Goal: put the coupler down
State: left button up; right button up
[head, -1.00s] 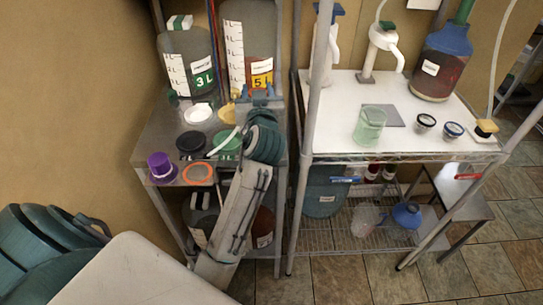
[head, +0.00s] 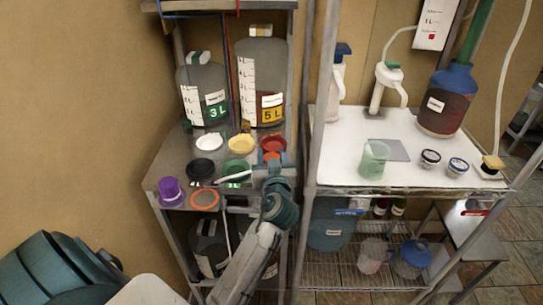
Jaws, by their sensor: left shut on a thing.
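My left gripper (head: 272,163) is low over the right part of the left shelf's grey top, in front of the red lid (head: 273,144). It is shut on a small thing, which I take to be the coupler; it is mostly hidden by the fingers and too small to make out. A pale tube (head: 235,177) runs left from the gripper, across the green lid (head: 236,167). I cannot tell whether the held thing touches the shelf. My right gripper is not in view.
Around the gripper lie a yellow lid (head: 241,144), a white lid (head: 209,142), a black lid (head: 200,168) and an orange ring (head: 204,199). A purple cap (head: 170,190) stands at the front left. The 3 L jug (head: 204,88) and 5 L jug (head: 262,75) stand behind.

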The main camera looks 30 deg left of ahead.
pick_arm(q)
jog(key=shift+d, duration=0.1)
jog(key=o, duration=1.1)
jog(key=shift+c, duration=0.2)
jog(key=shift+r, duration=0.1)
jog(key=b+v, duration=0.2)
jog(key=v, duration=0.4)
jog(key=shift+s+d, duration=0.45)
jog(key=shift+s, duration=0.15)
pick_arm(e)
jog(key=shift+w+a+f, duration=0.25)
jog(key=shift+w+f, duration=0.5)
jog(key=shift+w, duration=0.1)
